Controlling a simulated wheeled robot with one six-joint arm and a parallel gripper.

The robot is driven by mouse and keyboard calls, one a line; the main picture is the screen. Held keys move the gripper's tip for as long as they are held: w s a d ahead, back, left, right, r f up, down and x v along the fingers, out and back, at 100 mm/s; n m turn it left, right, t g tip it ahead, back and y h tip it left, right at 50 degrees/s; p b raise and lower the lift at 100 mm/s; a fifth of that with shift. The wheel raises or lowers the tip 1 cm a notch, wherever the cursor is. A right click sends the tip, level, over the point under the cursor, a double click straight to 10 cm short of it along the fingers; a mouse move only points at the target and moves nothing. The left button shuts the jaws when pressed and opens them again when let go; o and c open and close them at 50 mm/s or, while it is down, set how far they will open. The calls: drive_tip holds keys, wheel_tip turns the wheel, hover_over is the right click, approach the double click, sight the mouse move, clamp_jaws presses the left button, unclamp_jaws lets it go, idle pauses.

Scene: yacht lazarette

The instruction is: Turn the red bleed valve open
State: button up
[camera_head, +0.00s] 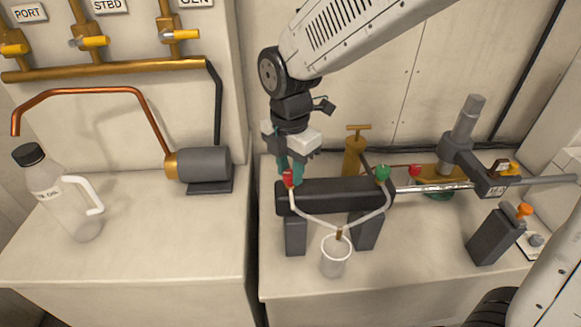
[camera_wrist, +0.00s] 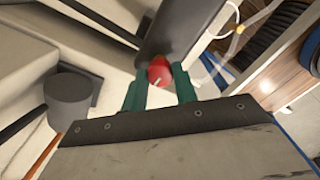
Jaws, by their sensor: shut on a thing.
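The red bleed valve (camera_head: 288,178) sits on the left end of a black horizontal cylinder (camera_head: 333,193). In the wrist view the red valve (camera_wrist: 159,71) has a pale mark on its face and lies between my two green fingers. My gripper (camera_head: 291,172) points down at it and is shut on it. A green valve (camera_head: 382,173) stands on the right end of the cylinder. Clear tubes (camera_head: 318,223) run from both ends to a small clear cup (camera_head: 335,258) in front. The exact contact of the fingertips is partly hidden.
A clear bottle with a black cap (camera_head: 67,198) and a grey pump (camera_head: 204,165) are on the left bench. A brass T-handled piece (camera_head: 354,152) stands behind the cylinder. A dark grey block with an orange knob (camera_head: 493,236) is at right. The front of the right bench is mostly clear.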

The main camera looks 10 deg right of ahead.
sight(290, 173)
drive_tip(key=shift+n, duration=0.4)
drive_tip(key=o, duration=1)
drive_tip(key=shift+c, duration=0.2)
drive_tip(key=shift+r, duration=0.15)
wheel_tip(290, 173, up, 8)
drive_tip(key=shift+f, duration=0.2)
